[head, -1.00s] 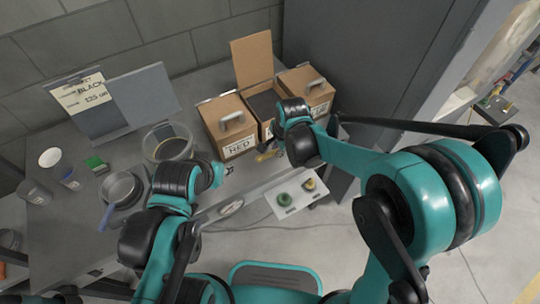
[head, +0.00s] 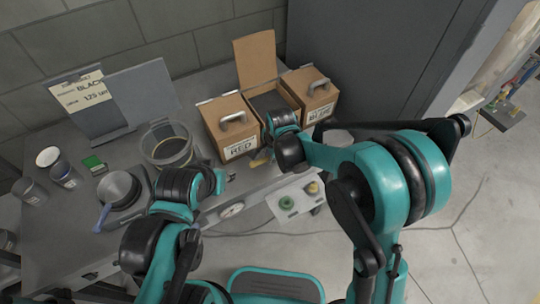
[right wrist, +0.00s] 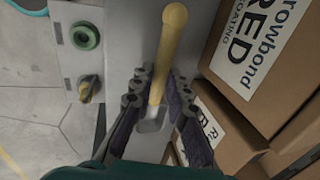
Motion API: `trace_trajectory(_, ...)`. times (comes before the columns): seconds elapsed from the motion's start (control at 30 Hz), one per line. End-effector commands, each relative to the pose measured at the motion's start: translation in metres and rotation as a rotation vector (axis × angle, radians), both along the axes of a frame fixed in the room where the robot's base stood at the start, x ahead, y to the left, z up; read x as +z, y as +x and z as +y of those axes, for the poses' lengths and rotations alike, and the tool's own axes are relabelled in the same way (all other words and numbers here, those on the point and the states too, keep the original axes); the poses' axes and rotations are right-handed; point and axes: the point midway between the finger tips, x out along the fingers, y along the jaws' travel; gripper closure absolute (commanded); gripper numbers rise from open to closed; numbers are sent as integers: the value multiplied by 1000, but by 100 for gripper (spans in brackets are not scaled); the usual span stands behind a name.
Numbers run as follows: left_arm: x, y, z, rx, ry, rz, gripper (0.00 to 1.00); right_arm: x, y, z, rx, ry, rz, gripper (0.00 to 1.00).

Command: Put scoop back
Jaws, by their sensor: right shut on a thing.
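The scoop shows its yellow handle (right wrist: 168,50) in the right wrist view, with a pale metal part (right wrist: 152,124) between my fingers. My right gripper (right wrist: 157,98) is shut on it. In the head view a bit of the yellow handle (head: 260,158) shows in front of the cardboard boxes, while my right wrist hides most of the rest. An open box (head: 270,103) with its lid raised stands between a box labelled RED (head: 232,140) and another closed box (head: 312,97). My left gripper (head: 229,177) is over the bench's front edge; its fingers are too small to read.
A clear round container (head: 168,147), a pan (head: 119,188) with a blue handle, several dark cups (head: 66,176) and a green item (head: 94,163) stand on the bench at left. A button panel (head: 297,200) is on the bench front.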

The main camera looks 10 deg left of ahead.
Motion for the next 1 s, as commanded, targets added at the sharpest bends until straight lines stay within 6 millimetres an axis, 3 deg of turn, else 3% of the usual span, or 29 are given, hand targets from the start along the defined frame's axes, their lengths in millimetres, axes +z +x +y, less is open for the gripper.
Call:
trace_trajectory(0.03, -1, 0, 0, 0, 0, 0, 64, -1, 0, 0, 0, 0, 0, 77)
trace_trajectory(0.1, -1, 0, 0, 0, 0, 0, 64, -1, 0, 0, 0, 0, 0, 64)
trace_trajectory(0.47, 4, 0, 0, 0, 0, 0, 64, 4, 0, 0, 0, 0, 0, 64)
trace_trajectory(1.0, 40, 0, 0, 0, 0, 0, 64, 104, -22, -14, 0, 0, 0, 64)
